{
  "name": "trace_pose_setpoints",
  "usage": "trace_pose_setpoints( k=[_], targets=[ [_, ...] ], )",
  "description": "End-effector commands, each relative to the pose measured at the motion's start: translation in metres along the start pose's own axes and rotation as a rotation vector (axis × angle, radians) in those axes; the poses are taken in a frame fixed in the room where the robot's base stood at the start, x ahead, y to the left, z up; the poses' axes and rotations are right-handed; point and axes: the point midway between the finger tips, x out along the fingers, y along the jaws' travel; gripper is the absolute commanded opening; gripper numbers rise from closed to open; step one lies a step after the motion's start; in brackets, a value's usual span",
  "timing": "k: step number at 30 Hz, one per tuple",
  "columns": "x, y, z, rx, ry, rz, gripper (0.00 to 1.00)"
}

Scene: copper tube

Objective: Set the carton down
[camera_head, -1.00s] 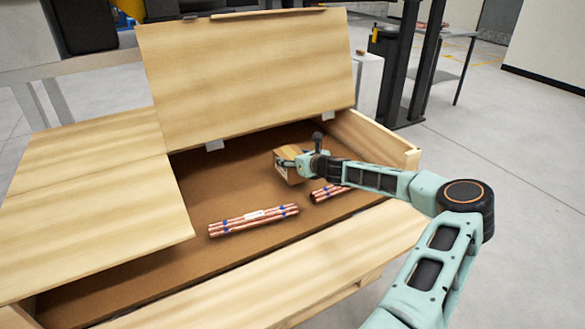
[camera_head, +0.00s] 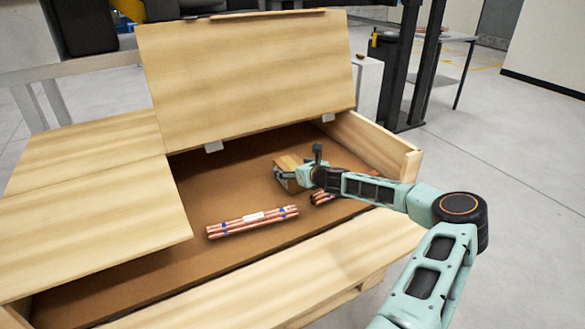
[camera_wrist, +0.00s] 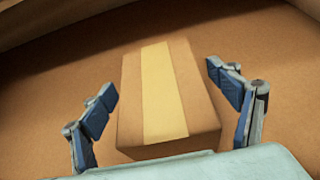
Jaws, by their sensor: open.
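The carton (camera_head: 288,164) is a small brown box with a pale tape strip. It stands on the brown floor of the wooden crate (camera_head: 385,142), toward the back right. In the wrist view the carton (camera_wrist: 168,95) sits between my gripper's fingers (camera_wrist: 165,95), with a gap on both sides. My gripper (camera_head: 298,176) is open at the carton and partly hides it in the head view. The carton appears to rest on the crate floor.
A bundle of copper tubes (camera_head: 252,222) with blue bands lies left of my arm on the crate floor. A second bundle (camera_head: 323,197) is partly hidden under my arm. Wooden lid panels (camera_head: 245,75) rise at the back, and others lie left and front. The crate floor at left is clear.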

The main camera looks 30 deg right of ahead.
Motion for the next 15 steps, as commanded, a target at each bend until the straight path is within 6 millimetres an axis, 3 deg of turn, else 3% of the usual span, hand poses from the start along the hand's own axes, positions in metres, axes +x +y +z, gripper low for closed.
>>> trace_pose_setpoints(
  k=[8, 15],
  targets=[
    [-0.010, -0.001, 0.003, 0.001, 0.000, 0.000, 0.82],
    [-0.053, -0.002, 0.004, 0.002, 0.000, -0.001, 0.82]
  ],
)
